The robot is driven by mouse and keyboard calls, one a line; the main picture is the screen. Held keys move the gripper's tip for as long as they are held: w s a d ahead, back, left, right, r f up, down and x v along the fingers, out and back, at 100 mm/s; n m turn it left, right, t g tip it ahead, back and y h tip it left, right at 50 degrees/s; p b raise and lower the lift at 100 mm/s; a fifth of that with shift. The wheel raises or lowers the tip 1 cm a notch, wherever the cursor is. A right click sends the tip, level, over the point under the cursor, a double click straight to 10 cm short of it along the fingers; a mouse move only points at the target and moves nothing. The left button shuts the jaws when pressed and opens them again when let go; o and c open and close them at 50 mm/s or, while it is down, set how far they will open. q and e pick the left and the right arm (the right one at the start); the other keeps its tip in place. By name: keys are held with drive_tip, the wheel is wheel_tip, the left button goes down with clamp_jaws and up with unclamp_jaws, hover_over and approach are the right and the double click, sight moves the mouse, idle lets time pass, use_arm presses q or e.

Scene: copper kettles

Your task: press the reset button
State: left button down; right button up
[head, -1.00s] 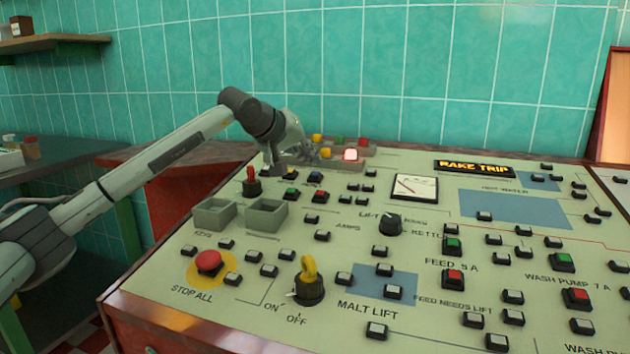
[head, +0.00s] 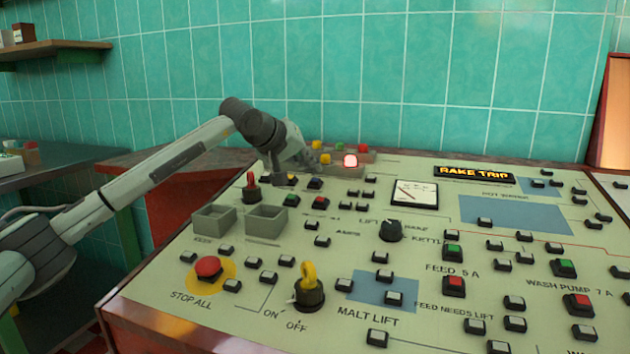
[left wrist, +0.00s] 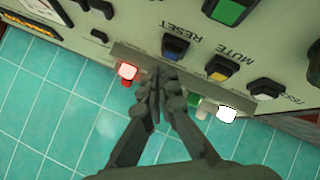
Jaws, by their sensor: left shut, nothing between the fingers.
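In the left wrist view, the panel shows upside down. A blue button (left wrist: 175,47) sits beside the printed RESET label. A yellow button (left wrist: 222,69) sits beside MUTE. My left gripper (left wrist: 157,76) is shut and empty, with its fingertips close to the blue button and apart from it in the picture. The gap in depth is hard to judge. In the head view, my left gripper (head: 283,178) is at the panel's far left part, below the row of lamps. The arm covers part of the buttons there. My right gripper is not in view.
A lit red lamp (head: 350,161) stands on a raised strip (left wrist: 210,100) at the panel's back, near my fingers.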

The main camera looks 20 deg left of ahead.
use_arm(q)
drive_tip(key=shift+f, duration=0.15)
idle(0.5)
drive_tip(key=shift+w+f, duration=0.1)
drive_tip(key=shift+f, duration=0.2)
drive_tip(key=shift+f+b, duration=0.35)
drive_tip(key=shift+b, duration=0.1)
idle(0.4)
idle(0.4)
drive_tip(key=shift+r+p, duration=0.5)
drive_tip(key=shift+r, duration=0.25)
drive_tip(key=shift+s+r+p, duration=0.2)
drive_tip(key=shift+r+p, duration=0.3)
drive_tip(key=shift+r, duration=0.35)
drive_tip(key=shift+s+r+p, duration=0.25)
drive_tip(key=shift+r+p, duration=0.2)
drive_tip(key=shift+r, duration=0.35)
drive_tip(key=shift+s+r+p, duration=0.2)
drive_tip(key=shift+r+p, duration=0.3)
drive_tip(key=shift+r, duration=0.35)
